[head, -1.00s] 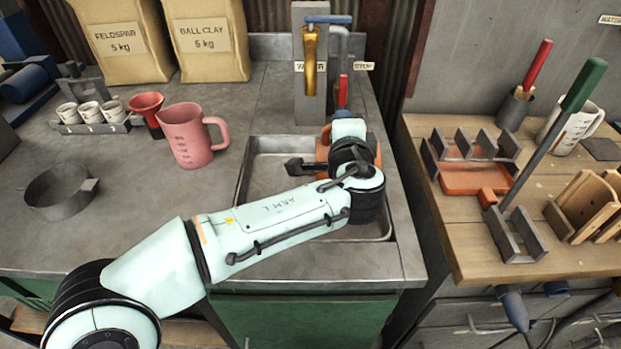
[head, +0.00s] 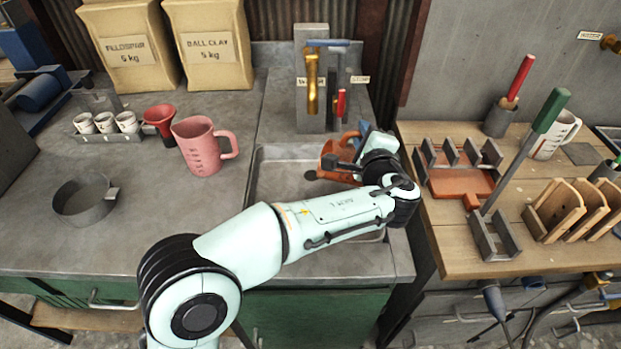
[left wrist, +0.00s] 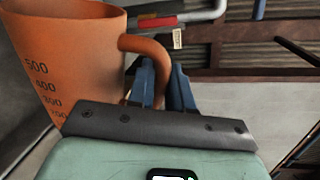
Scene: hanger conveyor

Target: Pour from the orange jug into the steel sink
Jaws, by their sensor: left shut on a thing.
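The orange jug (head: 329,151) is over the steel sink (head: 262,172) in the head view, partly hidden by my left gripper (head: 352,164). In the left wrist view the jug (left wrist: 75,62) fills the left side, with dark volume marks on its wall. My left gripper's blue fingers (left wrist: 165,88) are shut on the jug's handle (left wrist: 155,50). The jug's mouth is partly visible, but its contents and exact tilt cannot be told. No stream shows. My right gripper is in neither view.
A tap post (head: 311,110) with a yellow spout rises behind the sink. A wooden bench (head: 455,225) with racks stands at the right.

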